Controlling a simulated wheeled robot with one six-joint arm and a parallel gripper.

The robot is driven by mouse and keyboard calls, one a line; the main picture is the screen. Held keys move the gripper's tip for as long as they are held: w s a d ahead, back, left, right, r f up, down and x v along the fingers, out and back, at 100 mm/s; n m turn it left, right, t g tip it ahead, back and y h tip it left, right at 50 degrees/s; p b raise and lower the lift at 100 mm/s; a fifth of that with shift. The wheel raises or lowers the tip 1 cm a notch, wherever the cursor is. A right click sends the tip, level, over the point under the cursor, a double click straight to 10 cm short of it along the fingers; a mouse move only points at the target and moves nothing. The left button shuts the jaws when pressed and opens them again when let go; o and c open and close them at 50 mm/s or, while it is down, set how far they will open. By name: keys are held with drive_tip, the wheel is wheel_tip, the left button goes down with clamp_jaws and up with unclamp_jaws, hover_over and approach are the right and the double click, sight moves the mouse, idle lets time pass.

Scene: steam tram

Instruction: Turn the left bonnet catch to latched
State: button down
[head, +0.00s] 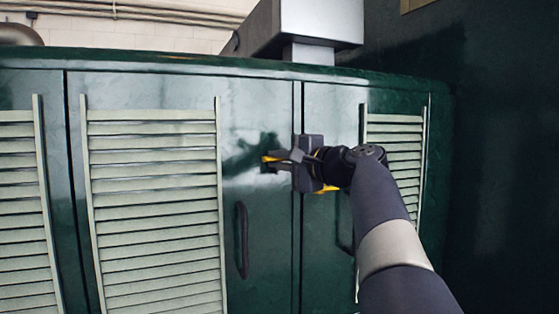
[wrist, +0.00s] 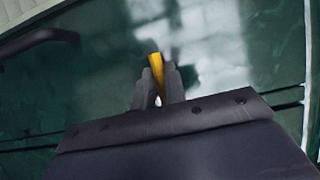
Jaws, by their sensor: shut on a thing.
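The left bonnet catch is a small yellow lever on the dark green bonnet door. Its tip (head: 267,158) shows at the end of my gripper (head: 272,164) in the head view. In the wrist view the yellow lever (wrist: 156,66) sticks out between the two fingertips of my gripper (wrist: 158,88). My gripper is shut on it. The fingers hide the rest of the lever and its pivot, so I cannot tell its exact angle. Another yellow piece (head: 328,189) shows below my wrist, partly hidden; I cannot tell whether it is a second catch.
A dark vertical door handle (head: 242,240) is below the gripper; a dark bar shows in the wrist view (wrist: 38,42). Pale louvred panels (head: 155,205) flank the doors. A narrow vertical seam (head: 297,250) runs between doors. A grey chimney-like box (head: 318,28) stands above the bonnet.

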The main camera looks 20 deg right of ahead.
drive_tip(key=c, duration=1.5)
unclamp_jaws()
drive_tip(key=shift+o, duration=0.2)
drive_tip(key=b+v, duration=0.2)
drive_tip(key=v, duration=0.8)
drive_tip(key=shift+s+d, duration=0.15)
drive_tip(key=shift+s, duration=0.2)
drive_tip(key=shift+w, duration=0.1)
drive_tip(key=p+x, duration=0.2)
drive_tip(key=x, duration=0.8)
drive_tip(key=shift+w, duration=0.25)
